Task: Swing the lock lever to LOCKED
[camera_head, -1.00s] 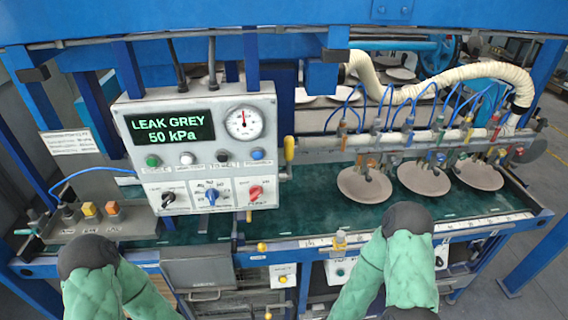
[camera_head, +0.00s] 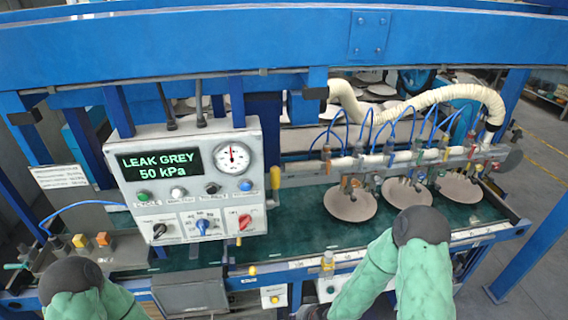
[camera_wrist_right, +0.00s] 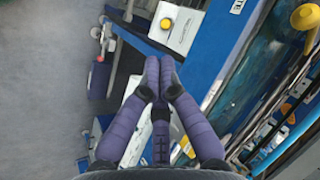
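I cannot tell for certain which part is the lock lever. A yellow-topped handle (camera_head: 275,178) stands upright at the right side of the grey control panel (camera_head: 130,205). My right gripper (camera_wrist_right: 159,68) has its purple fingers together, with nothing visible between them. In the right wrist view its tips are just below a white plate with a round yellow button (camera_wrist_right: 166,23); contact cannot be told. In the head view the right arm reaches down past the bottom edge. My left arm shows at lower left, but its gripper is out of view.
The panel display (camera_head: 158,163) reads LEAK GREY 50 kPa. Round grey plates (camera_head: 348,205) hang under a rail with blue hoses over the green bed (camera_head: 310,235). A blue beam (camera_head: 200,55) crosses above. Blue frame bars (camera_wrist_right: 215,55) lie close beside the right gripper.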

